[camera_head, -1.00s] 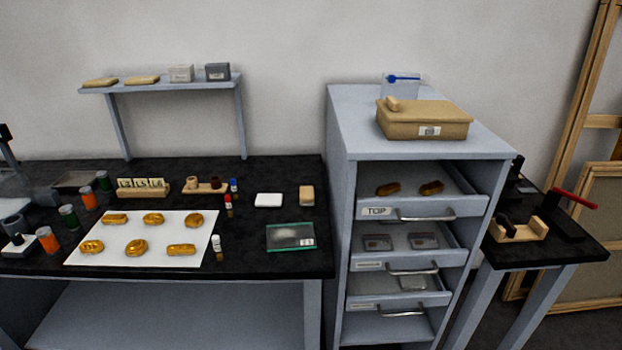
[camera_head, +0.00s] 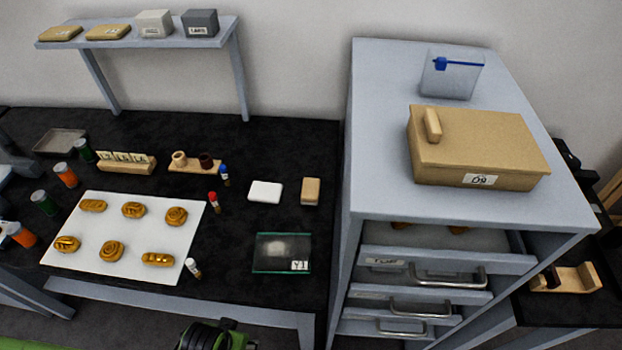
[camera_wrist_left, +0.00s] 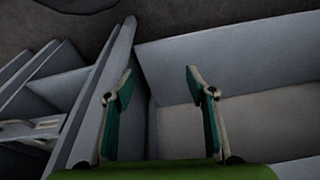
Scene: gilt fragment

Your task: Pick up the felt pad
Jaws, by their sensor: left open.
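A flat white pad (camera_head: 265,192) with rounded corners lies on the black bench top, right of the middle. It looks most like the felt pad, but I cannot be sure. A tan block (camera_head: 310,191) lies just to its right, apart from it. My left gripper (camera_wrist_left: 158,82) is open and empty in the left wrist view, with grey panels and a pale surface beyond its fingers. No pad shows there. In the head view only a green and black part of my arm shows at the bottom edge, below the bench front. My right gripper is in neither view.
A white sheet (camera_head: 70,268) with several gilt pieces lies left of the pad. Small vials (camera_head: 214,202) stand between. A glass plate (camera_head: 282,253) lies in front. A grey drawer cabinet (camera_head: 385,120) rises at the right, bearing a tan box (camera_head: 480,145). Bare bench surrounds the pad.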

